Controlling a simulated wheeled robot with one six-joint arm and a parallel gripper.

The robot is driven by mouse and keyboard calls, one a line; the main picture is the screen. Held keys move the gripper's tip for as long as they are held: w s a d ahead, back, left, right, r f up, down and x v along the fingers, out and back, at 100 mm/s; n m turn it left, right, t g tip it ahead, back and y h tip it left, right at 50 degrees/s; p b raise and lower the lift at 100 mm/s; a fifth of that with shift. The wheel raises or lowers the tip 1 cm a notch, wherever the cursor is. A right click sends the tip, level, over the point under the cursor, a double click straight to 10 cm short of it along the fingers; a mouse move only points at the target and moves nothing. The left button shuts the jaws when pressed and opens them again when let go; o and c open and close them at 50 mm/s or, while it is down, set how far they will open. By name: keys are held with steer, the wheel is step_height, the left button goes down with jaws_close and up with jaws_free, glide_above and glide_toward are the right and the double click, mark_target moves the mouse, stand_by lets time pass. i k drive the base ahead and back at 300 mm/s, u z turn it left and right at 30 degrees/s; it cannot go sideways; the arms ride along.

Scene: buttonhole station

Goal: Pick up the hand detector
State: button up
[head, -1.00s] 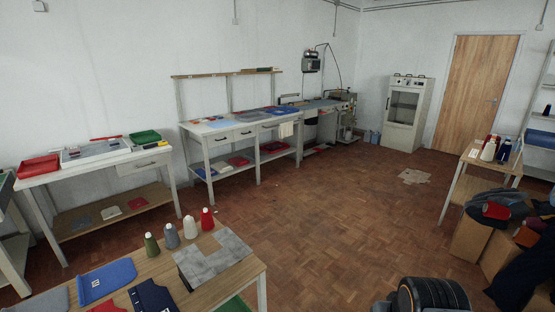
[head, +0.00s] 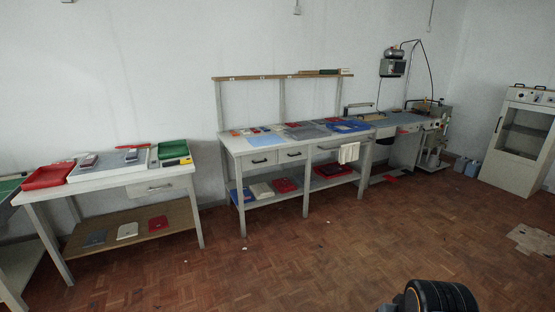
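I cannot make out for sure which thing is the hand detector. On the left white table (head: 110,183), two small dark handheld-looking items lie on a grey mat: one item (head: 88,160) near the red tray and another item (head: 131,155) further right. A yellow-and-dark item (head: 179,161) lies at the table's right front edge, by the green tray. All are too small to identify. My gripper is not in view; only a dark rounded part, likely of my arm, shows at the bottom right.
A red tray (head: 48,176) and a green tray (head: 172,148) stand on the left table. A longer workbench (head: 262,158) with drawers and coloured pieces stands along the wall. A white cabinet (head: 516,150) stands at the right. The parquet floor (head: 300,260) before the tables is clear.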

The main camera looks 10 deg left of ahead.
mark_target(186, 161)
steer(key=u, duration=0.85)
steer(key=i, duration=1.8)
steer(key=u, duration=0.7)
steer(key=i, duration=3)
